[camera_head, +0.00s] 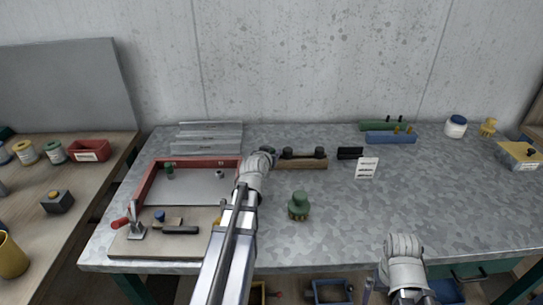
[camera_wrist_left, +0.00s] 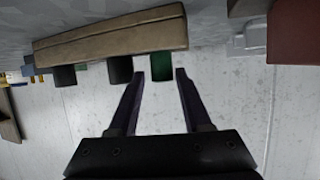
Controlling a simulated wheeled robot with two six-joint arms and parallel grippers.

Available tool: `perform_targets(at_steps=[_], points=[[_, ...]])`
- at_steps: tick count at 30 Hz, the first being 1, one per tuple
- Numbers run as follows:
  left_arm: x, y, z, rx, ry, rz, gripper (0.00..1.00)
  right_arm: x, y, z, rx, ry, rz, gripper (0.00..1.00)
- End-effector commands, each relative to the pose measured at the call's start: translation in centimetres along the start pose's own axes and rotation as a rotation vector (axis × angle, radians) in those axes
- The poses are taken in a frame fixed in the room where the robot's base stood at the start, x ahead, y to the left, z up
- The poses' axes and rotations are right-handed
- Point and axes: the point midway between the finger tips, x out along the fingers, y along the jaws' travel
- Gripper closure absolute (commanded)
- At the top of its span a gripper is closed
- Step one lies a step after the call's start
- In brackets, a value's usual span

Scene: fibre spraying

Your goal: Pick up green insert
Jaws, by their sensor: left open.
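The green insert (camera_wrist_left: 161,64) shows in the left wrist view, standing in a brown wooden block (camera_wrist_left: 110,38) next to dark cylinders. My left gripper (camera_wrist_left: 159,74) is open. Its two fingertips lie on either side of the green insert in that picture, and I cannot tell whether they touch it. In the head view my left gripper (camera_head: 268,153) is at the left end of the same block (camera_head: 302,164), and the green insert is hidden there behind the arm. Of my right arm only a white joint shows at the lower right; its fingers are not seen.
A red-edged tray (camera_head: 200,161) and a wooden fixture with a red-handled clamp (camera_head: 135,227) lie left of my arm. A green knobbed object (camera_head: 299,206) stands in front of the block. The right middle of the table is clear.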

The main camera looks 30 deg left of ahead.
Motion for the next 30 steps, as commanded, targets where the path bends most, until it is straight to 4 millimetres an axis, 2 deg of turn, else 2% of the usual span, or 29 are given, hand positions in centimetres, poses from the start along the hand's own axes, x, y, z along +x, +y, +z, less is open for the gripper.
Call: perform_targets(at_steps=[9,17,30], points=[[4.6,-0.3,0.3,0.001,0.0,0.0,0.51,2.0,-0.2,-0.1,0.0,0.0,0.0,0.0],[4.8,-0.3,0.2,0.0,0.0,0.0,0.51,2.0,-0.2,-0.1,0.0,0.0,0.0,0.0],[4.8,-0.3,0.2,0.0,0.0,0.0,0.98,2.0,-0.2,-0.1,0.0,0.0,0.0,0.0]])
